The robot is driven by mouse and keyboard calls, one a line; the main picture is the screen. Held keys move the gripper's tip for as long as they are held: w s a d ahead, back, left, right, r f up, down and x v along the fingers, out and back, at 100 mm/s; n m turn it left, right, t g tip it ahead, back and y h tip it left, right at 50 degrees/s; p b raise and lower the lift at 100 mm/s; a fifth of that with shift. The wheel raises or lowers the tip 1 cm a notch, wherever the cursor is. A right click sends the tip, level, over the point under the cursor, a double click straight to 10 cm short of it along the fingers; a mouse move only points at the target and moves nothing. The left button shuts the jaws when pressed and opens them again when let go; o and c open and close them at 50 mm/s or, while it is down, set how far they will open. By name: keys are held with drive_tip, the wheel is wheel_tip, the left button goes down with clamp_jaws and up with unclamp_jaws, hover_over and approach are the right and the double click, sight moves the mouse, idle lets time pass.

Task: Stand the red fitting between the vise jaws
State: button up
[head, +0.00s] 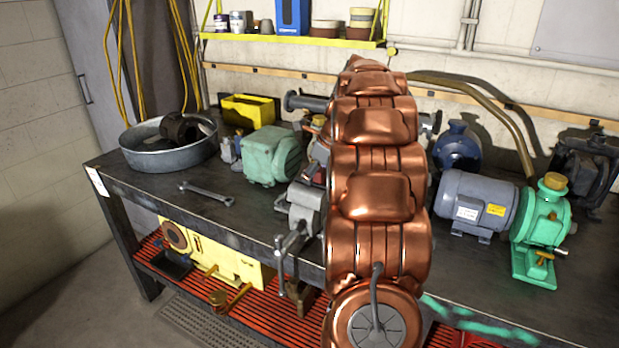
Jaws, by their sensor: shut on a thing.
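The grey vise (304,207) is at the front edge of the bench, left of my copper arm, with its screw and handle hanging down in front. My arm hides its right side, and I cannot make out the gap between its jaws. A small dark red patch (319,178) shows just above the vise, beside my arm. I cannot tell whether it is the red fitting. My gripper is hidden behind my arm.
On the dark bench (150,185) are a round metal pan (168,155), a wrench (207,193), a green motor (271,156), a grey motor (477,203) and a green pump (542,228). A yellow bin (248,109) stands behind. The left front of the bench has free room.

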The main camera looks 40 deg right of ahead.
drive_tip(key=shift+d+r, duration=0.15)
drive_tip(key=shift+s+r, duration=0.1)
drive_tip(key=shift+r, duration=0.15)
drive_tip(key=v, duration=1.1)
drive_tip(key=shift+r, duration=0.2)
drive_tip(key=shift+s, duration=0.15)
